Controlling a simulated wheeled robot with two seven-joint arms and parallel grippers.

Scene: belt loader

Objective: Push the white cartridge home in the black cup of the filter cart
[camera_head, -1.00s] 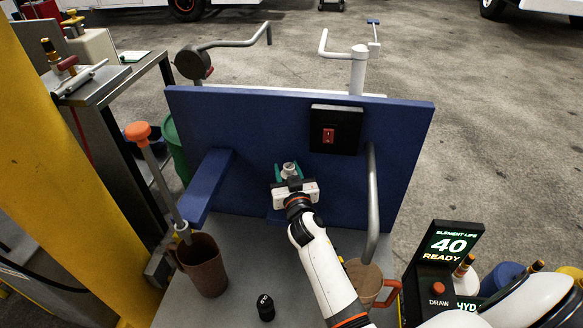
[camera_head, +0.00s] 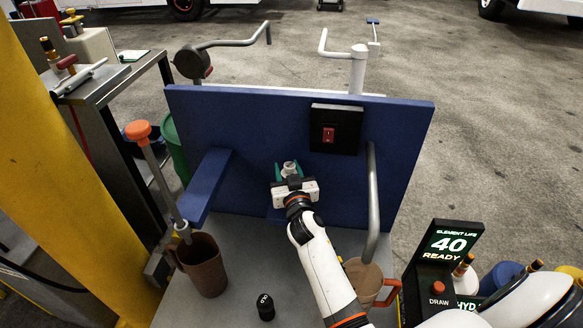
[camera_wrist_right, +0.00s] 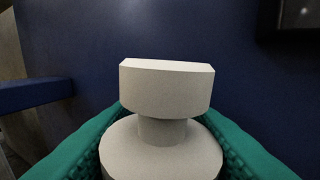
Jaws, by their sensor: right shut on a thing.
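The white cartridge (camera_wrist_right: 163,150) has a bar-shaped top on a short neck above a round body. In the head view only its pale top (camera_head: 289,168) shows. My right gripper (camera_head: 289,173) is shut on the cartridge; in the right wrist view its green textured fingers (camera_wrist_right: 160,145) lie on both sides of the round body. It is in front of the blue panel (camera_head: 230,125) of the cart. The black cup cannot be made out; the gripper and arm cover the area below. My left gripper is not in view.
A brown jug (camera_head: 203,266) stands on the grey deck at left, and a tan cup with a red handle (camera_head: 362,278) at right. A small black knob (camera_head: 265,307) is near the front. A grey pipe (camera_head: 373,205) and a blue arm (camera_head: 205,187) flank the gripper.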

